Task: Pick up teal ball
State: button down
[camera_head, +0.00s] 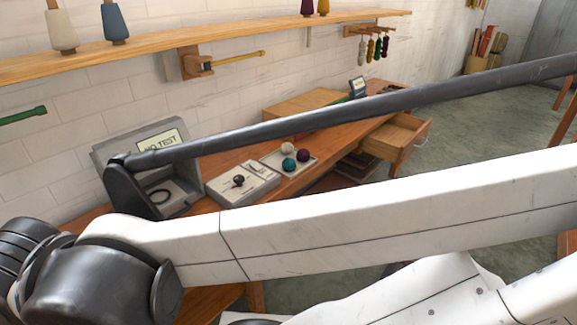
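The teal ball (289,164) sits on a pale, shallow tray (268,158) on the wooden bench. A white ball (287,148) lies behind it and a dark purple ball (303,155) lies just to its right. My gripper does not show in this view. My white arm link crosses the front of the picture, and a dark bar passes above the balls. Nothing covers the teal ball from this viewpoint.
Left of the tray is a light box with a dark knob (238,180). Further left stands an open grey case (186,182) with a "NO TEST" sign (160,142). An open drawer (399,138) juts out at right. A shelf (200,40) with yarn cones runs above.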

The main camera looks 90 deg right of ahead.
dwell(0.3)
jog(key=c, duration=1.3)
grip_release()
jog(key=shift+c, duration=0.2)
